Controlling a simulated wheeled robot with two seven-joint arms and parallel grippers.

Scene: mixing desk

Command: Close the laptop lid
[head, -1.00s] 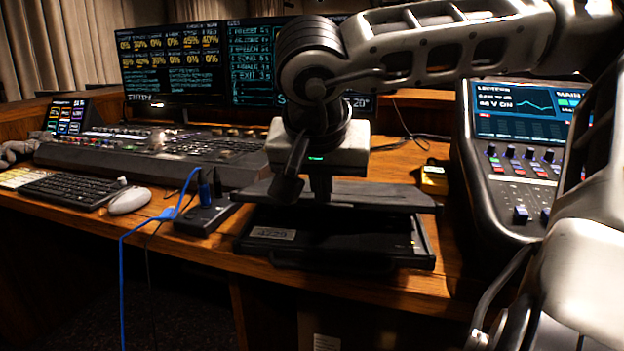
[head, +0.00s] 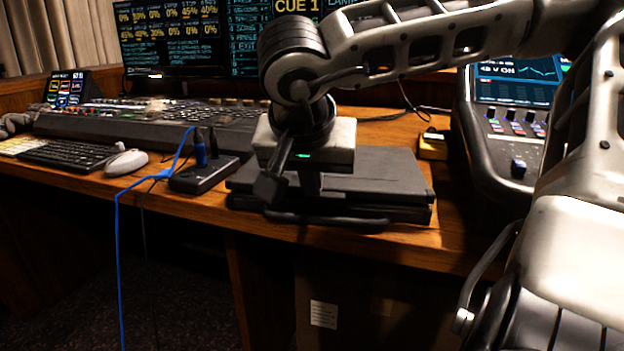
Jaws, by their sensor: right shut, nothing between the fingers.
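The black laptop (head: 380,178) lies on the wooden desk near its front edge. Its lid is down over the base and looks flat, with only a thin dark line between the two at the front. My right gripper (head: 296,197) is over the left front part of the lid, pointing down, with its fingers shut and empty. The fingertips are at or very close to the lid; the gripper body hides part of it, so I cannot tell if they touch. My left gripper is not in view.
Left of the laptop are a black hub (head: 205,175) with a blue cable, a white mouse (head: 126,162) and a keyboard (head: 70,155). A mixing console (head: 515,150) stands right, near a yellow box (head: 433,146). Monitors (head: 180,38) stand behind.

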